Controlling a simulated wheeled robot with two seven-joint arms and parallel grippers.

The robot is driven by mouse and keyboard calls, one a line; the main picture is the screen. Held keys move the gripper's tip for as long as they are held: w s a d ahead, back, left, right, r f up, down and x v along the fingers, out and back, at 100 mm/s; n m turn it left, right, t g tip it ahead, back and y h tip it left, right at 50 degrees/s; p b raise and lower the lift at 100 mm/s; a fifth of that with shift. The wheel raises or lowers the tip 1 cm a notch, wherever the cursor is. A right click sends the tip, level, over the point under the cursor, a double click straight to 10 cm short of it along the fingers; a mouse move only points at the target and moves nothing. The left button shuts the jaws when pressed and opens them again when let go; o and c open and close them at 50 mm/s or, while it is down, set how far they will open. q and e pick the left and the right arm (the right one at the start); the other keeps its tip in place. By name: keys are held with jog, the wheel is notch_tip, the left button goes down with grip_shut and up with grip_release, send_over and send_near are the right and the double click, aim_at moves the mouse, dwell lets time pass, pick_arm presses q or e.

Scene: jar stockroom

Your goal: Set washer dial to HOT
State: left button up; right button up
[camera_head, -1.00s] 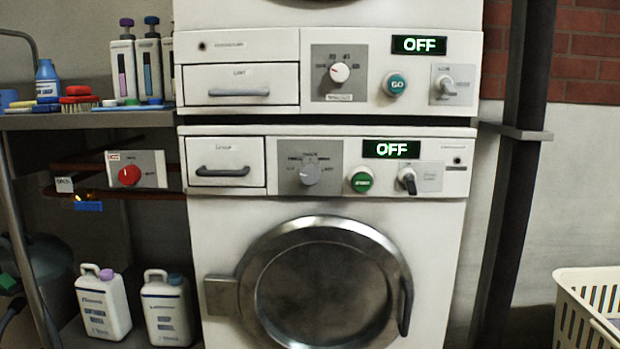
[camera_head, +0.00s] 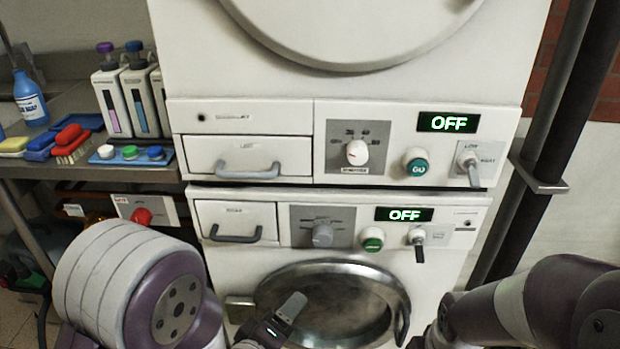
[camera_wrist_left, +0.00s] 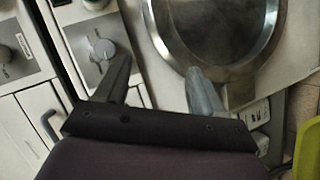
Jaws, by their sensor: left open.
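The lower machine, with a round glass door (camera_head: 335,305), is the washer. Its grey dial (camera_head: 322,234) sits on a grey panel between a drawer and a green button (camera_head: 372,240). Its display (camera_head: 404,214) reads OFF. The dial's labels are too small to read. My left gripper (camera_head: 280,318) is open and empty in front of the washer door, below the dial. In the left wrist view, the dial (camera_wrist_left: 103,48) lies beyond one finger, and the door (camera_wrist_left: 215,35) lies beyond the other. My right arm enters at lower right; its gripper is not visible.
The upper machine has a white dial (camera_head: 356,153), a teal GO button (camera_head: 416,164) and a display reading OFF. A shelf at left holds bottles, brushes and a blue tray (camera_head: 125,158). A red knob (camera_head: 141,216) is below. A dark pipe (camera_head: 560,110) stands at right.

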aim_at(320, 241)
pick_arm(q)
notch_tip(320, 241, up, 6)
jog(key=w+n+t+h, duration=0.1)
jog(key=n+t, duration=0.3)
jog(key=x, duration=0.4)
jog(key=b+x, duration=0.1)
jog(key=x, duration=0.8)
jog(key=shift+s+d+f+b, duration=0.15)
jog(key=shift+d+f+b, duration=0.1)
jog(key=shift+b, duration=0.15)
jog(key=c, duration=1.1)
pick_arm(e)
notch_tip(320, 241, down, 2)
jog(key=shift+f, duration=0.2)
